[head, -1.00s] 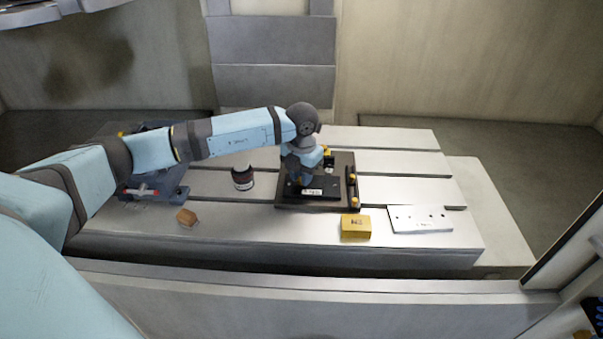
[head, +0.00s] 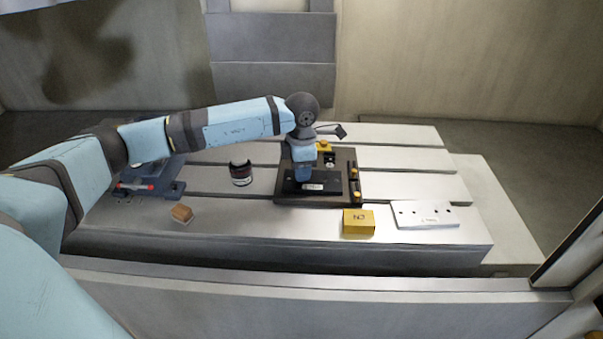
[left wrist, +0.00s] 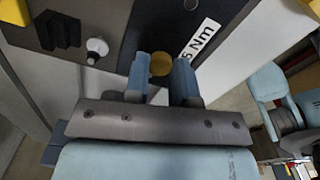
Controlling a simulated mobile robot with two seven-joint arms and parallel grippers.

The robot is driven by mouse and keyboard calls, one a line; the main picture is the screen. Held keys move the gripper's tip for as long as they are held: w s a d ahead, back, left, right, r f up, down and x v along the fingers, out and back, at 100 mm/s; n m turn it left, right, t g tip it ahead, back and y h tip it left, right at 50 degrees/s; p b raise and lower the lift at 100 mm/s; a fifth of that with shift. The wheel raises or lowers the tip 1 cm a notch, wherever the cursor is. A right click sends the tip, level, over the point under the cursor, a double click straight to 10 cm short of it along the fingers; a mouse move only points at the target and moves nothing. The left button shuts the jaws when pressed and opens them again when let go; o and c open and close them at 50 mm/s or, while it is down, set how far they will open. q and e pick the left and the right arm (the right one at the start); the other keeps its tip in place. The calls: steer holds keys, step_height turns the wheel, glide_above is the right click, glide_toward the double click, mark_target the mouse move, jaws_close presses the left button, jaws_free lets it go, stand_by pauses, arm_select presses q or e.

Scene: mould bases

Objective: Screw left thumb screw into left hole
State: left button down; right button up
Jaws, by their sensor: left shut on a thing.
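My left gripper (head: 303,182) points down over the black plate (head: 330,188), which lies on a dark base (head: 345,160). In the left wrist view its two blue fingers (left wrist: 160,72) are closed on a yellow round thumb screw (left wrist: 160,63). The screw sits at the plate, beside the white "5 Nm" label (left wrist: 196,40); whether its thread is engaged cannot be told. The left hole is hidden under the screw and fingers. A dark round hole (left wrist: 190,4) shows farther along the plate. My right gripper is not in view.
Yellow-capped parts (head: 355,173) line the base's right edge. A yellow box (head: 358,222) and a white plate with holes (head: 425,214) lie to the right.

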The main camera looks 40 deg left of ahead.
arm_select(q)
steer(key=shift+f, duration=0.15)
steer(key=shift+f+m+b, duration=0.1)
steer(key=shift+m+b, duration=0.2)
steer(key=shift+m, duration=0.1)
steer(key=m+b, duration=0.3)
steer(key=m, duration=0.3)
steer(key=shift+f, duration=0.15)
steer(key=shift+m+b, duration=0.35)
steer(key=shift+m, duration=0.85)
steer(key=shift+f+m+b, duration=0.1)
steer(key=shift+m+b, duration=0.55)
steer(key=shift+m, duration=0.25)
steer(key=m+b, duration=0.2)
steer(key=m, duration=0.2)
steer(key=shift+m, duration=0.3)
steer(key=m, duration=0.2)
steer(key=shift+m, duration=0.3)
